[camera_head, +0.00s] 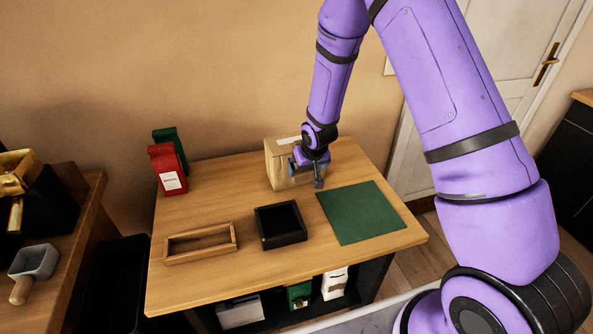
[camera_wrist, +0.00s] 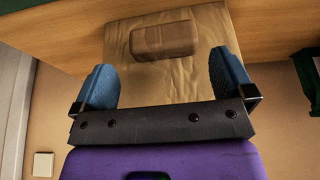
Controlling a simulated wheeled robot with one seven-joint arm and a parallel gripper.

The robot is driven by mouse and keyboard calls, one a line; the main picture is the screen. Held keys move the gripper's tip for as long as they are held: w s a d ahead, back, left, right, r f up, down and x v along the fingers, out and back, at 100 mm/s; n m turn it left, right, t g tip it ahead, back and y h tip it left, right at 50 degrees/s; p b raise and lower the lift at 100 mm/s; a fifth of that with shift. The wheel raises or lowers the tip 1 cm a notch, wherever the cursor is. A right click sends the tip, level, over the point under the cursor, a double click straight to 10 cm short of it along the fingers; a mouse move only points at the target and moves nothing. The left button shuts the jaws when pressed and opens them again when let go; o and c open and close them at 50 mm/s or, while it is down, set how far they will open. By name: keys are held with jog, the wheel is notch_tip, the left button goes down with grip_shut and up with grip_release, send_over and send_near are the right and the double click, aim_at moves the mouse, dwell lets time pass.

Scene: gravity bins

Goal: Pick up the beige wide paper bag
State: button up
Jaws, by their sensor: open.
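The beige wide paper bag (camera_head: 279,165) stands at the back of the wooden table in the head view. It fills the upper middle of the wrist view (camera_wrist: 175,83), with a brown label on its face. My gripper (camera_head: 306,176) is at the bag's front right in the head view and hides part of it. In the wrist view the two blue fingers of my gripper (camera_wrist: 163,82) are apart, one near each side of the bag. The bag lies between them, and I cannot tell whether either finger touches it.
A red bag (camera_head: 168,168) and a green bag (camera_head: 171,141) stand at the table's back left. A wooden tray (camera_head: 201,258), a black tray (camera_head: 304,237) and a green mat (camera_head: 362,212) lie across the front. Several packages sit on a shelf below. The table between the red bag and beige bag is clear.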

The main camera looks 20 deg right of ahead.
aim_at(304, 172)
jog(key=shift+x, duration=2.35)
jog(key=shift+a, duration=0.1)
jog(key=c, duration=1.3)
jog(key=shift+c, duration=0.2)
notch_tip(304, 172, up, 10)
